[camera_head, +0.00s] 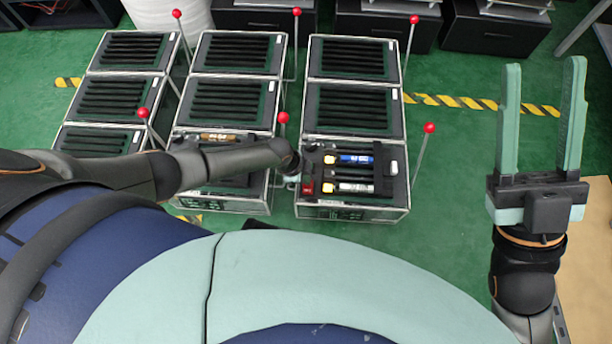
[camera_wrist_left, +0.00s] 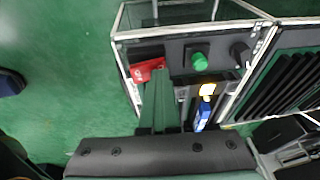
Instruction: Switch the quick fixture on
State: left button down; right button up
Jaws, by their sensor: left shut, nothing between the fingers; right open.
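The near right fixture (camera_head: 350,211) is a clear-sided box holding a blue tube, a pale tube with a yellow end and a red part (camera_head: 307,187). I cannot tell by any label which fixture is the quick one. My left gripper (camera_head: 292,183) is at this fixture's left edge, mostly hidden by my arm in the head view. In the left wrist view its green fingers (camera_wrist_left: 159,85) are shut and empty, close beside a red part (camera_wrist_left: 146,70). A green round button (camera_wrist_left: 199,61) and a black knob (camera_wrist_left: 240,52) are beyond them. My right gripper (camera_head: 543,68) is open and empty, far to the right.
Several similar fixtures with black slotted trays stand in columns, including the middle column (camera_head: 233,87) and left column (camera_head: 122,91). Thin levers with red balls rise beside them, such as one near my left arm (camera_head: 283,117) and one at right (camera_head: 429,127). Green floor is free at right.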

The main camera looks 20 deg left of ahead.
aim_at(305, 190)
pick_arm(q)
jog(key=shift+s+d+p, duration=0.25)
jog(key=shift+s+p, duration=0.2)
jog(key=shift+s, duration=0.4)
pick_arm(e)
jog(key=shift+r, duration=0.45)
pick_arm(q)
jog(key=shift+r, duration=0.25)
jog(key=r+p, duration=0.4)
jog(key=p, duration=0.1)
jog(key=shift+s+d+r, duration=0.1)
jog(key=shift+s+r, duration=0.05)
jog(key=shift+s, duration=0.2)
pick_arm(e)
notch_tip(305, 190, up, 9)
jog(key=n+p, duration=0.1)
jog(key=p, duration=0.3)
pick_arm(q)
jog(key=p+v, duration=0.1)
jog(key=v, duration=0.8)
jog(key=shift+a, duration=0.25)
pick_arm(e)
jog(key=w+d+f+m+g+h, duration=0.1)
jog(key=w+f+m+h, duration=0.2)
jog(key=f, duration=0.3)
jog(key=w+d+f+m+g+h, duration=0.1)
jog(key=w+f+m+h, duration=0.2)
jog(key=f+h, duration=0.2)
jog(key=shift+w+f, duration=0.25)
jog(key=shift+f, duration=0.4)
